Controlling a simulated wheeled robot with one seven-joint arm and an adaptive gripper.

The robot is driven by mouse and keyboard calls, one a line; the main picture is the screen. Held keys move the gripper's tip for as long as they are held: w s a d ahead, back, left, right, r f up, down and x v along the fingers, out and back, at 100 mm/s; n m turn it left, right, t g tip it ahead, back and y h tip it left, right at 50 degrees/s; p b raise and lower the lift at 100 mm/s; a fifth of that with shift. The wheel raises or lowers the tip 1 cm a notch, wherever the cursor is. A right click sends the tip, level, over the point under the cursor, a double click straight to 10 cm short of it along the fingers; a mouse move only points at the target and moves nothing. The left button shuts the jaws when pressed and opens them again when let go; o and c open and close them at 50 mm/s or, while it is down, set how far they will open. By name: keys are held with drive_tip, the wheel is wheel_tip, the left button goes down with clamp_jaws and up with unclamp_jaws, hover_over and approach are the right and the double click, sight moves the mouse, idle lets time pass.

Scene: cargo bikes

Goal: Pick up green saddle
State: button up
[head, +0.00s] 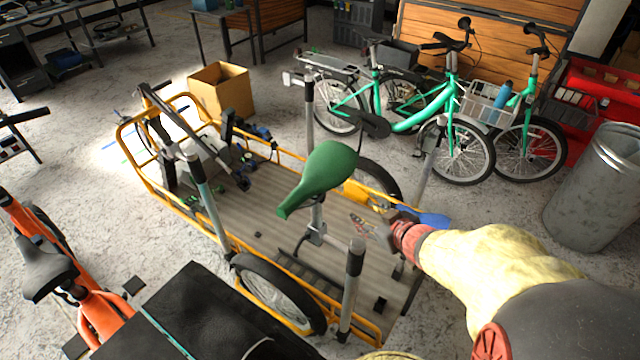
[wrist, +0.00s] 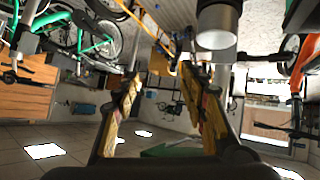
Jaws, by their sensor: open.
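The green saddle (head: 322,176) sits on an upright post over the wooden deck of the cargo bike (head: 260,212), near the middle of the head view. My gripper (head: 372,230) is to the right of the saddle and lower in the picture, apart from it. In the wrist view its two yellowish fingers (wrist: 162,92) stand apart with nothing held between them. A green patch (wrist: 175,151) shows low in the wrist view, behind the gripper's base; I cannot tell whether it is the saddle.
Upright metal posts (head: 352,285) stand around the deck near the saddle. A cardboard box (head: 221,90) is behind the cargo bike. Teal bikes (head: 420,115) and a metal bin (head: 598,185) stand to the right. An orange bike (head: 75,280) is at left. Open floor lies at back left.

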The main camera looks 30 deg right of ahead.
sight(321, 207)
drive_tip(key=w+a+r+n+t+y, duration=0.2)
drive_tip(key=a+r+y, duration=0.3)
drive_tip(key=a, duration=0.4)
drive_tip(key=shift+m, duration=0.3)
drive_tip(key=b+x, duration=0.2)
drive_tip(key=x, duration=0.1)
drive_tip(key=f+b+x, duration=0.1)
drive_tip(key=b+x, duration=0.1)
drive_tip(key=x, duration=0.1)
drive_tip(key=shift+a, duration=0.2)
drive_tip(key=shift+w+a+f, duration=0.15)
drive_tip(key=shift+w+f, duration=0.05)
drive_tip(key=shift+w, duration=0.35)
drive_tip(key=shift+r, duration=0.1)
drive_tip(key=shift+c, duration=0.2)
clamp_jaws()
drive_tip(key=shift+r, duration=0.1)
